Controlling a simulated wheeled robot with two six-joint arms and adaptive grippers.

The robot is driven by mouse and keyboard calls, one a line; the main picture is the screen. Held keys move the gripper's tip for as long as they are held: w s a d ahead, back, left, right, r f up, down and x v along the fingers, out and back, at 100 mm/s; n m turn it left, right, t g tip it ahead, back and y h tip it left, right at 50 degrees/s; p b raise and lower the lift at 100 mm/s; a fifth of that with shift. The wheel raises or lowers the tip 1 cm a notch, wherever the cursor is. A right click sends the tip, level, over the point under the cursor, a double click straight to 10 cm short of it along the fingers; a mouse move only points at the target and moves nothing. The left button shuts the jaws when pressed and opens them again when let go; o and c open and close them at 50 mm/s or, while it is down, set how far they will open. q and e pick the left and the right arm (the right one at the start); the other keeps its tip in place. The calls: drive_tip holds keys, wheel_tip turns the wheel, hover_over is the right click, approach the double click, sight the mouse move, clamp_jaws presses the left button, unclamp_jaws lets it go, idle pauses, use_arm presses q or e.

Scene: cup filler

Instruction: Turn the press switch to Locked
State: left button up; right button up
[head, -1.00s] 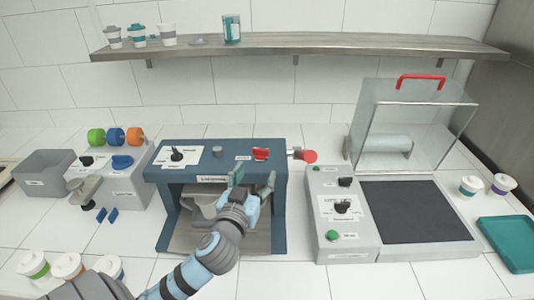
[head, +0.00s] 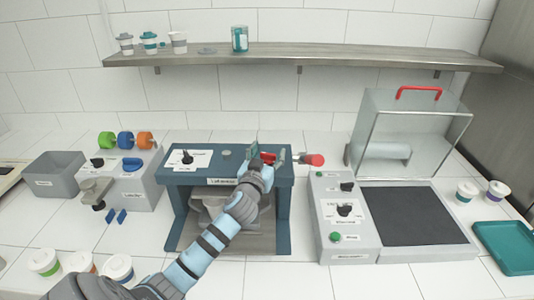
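The blue press machine (head: 182,203) stands in the middle of the counter. On its top left is a black knob (head: 187,156) on a white label plate. On its top right is a red switch (head: 268,158), partly covered by my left gripper. My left gripper (head: 267,152) is over that switch, with its fingers apart on either side of the red part; I cannot tell whether they touch it. The switch's small labels are not readable, so its setting cannot be told. My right gripper is not in view.
A red-ended lever (head: 315,159) sticks out right of the press. A grey machine with a clear hood (head: 416,119) stands to the right. A labeller-like unit (head: 130,185) and a grey bin (head: 54,175) stand left. Cups (head: 44,262) stand at the front left.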

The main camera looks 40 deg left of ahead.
use_arm(q)
drive_tip(key=c, duration=1)
drive_tip(key=shift+d+f+y+b, duration=0.1)
drive_tip(key=shift+y+b, duration=0.2)
drive_tip(key=n+y+b, duration=0.1)
drive_tip(key=n+g+y+b, duration=0.1)
drive_tip(key=b, duration=0.1)
drive_tip(key=shift+w+f+g+y, duration=0.15)
drive_tip(key=shift+f+g+y, duration=0.1)
drive_tip(key=shift+g+y, duration=0.05)
drive_tip(key=shift+r+n+g+y+b, duration=0.1)
drive_tip(key=shift+n+g+y+b, duration=0.2)
drive_tip(key=shift+n+y+b, duration=0.1)
drive_tip(key=shift+r, duration=0.15)
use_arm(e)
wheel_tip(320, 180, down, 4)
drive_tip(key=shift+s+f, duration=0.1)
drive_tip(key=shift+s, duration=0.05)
use_arm(q)
drive_tip(key=o, duration=1.2)
